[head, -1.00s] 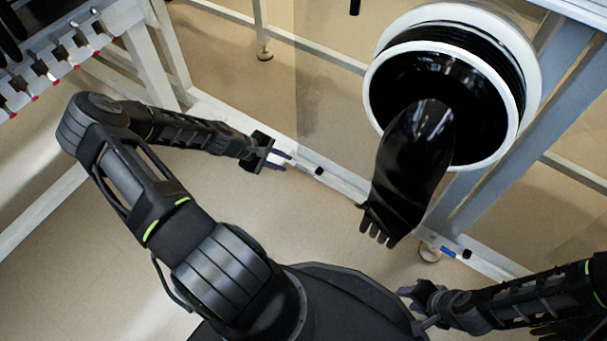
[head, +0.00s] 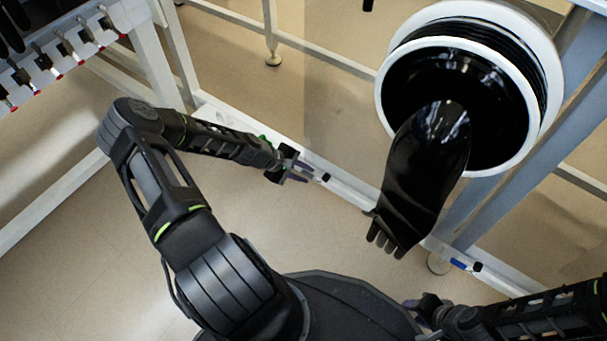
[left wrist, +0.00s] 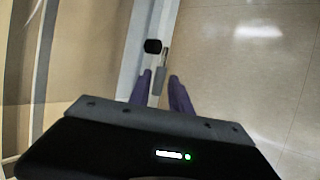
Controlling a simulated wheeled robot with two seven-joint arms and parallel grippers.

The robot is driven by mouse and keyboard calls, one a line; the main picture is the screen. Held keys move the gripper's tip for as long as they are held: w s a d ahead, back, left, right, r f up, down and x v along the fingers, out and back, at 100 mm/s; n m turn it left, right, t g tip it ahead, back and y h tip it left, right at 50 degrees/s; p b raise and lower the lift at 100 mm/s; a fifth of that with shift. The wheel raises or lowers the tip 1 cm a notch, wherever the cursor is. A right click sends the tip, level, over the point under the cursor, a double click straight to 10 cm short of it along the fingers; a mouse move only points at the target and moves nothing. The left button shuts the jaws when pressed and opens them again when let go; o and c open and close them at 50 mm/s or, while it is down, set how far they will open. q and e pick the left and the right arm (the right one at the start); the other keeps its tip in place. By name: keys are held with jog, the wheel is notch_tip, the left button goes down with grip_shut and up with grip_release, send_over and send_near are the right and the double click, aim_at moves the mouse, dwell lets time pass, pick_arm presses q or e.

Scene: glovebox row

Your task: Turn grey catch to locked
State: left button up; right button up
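The grey catch (left wrist: 161,76) is a small grey lever beside a black knob on the white frame rail; in the head view its black end (head: 325,178) shows just right of my left gripper. My left gripper (head: 298,173) is open. In the left wrist view its two purple fingers (left wrist: 160,92) point at the catch, with the lever's near end in line with the gap between them. I cannot tell whether they touch it. My right gripper (head: 416,318) is at the bottom, away from the catch, and looks open and empty.
A blue catch (head: 459,264) sits further right on the same rail (head: 352,191). A black glove (head: 425,180) hangs from the white-rimmed port (head: 380,95) above the rail. A rack with several red-tipped hooks (head: 60,50) is at upper left. The floor below the rail is clear.

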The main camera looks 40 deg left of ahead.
pick_arm(q)
grip_shut()
dwell(1.4)
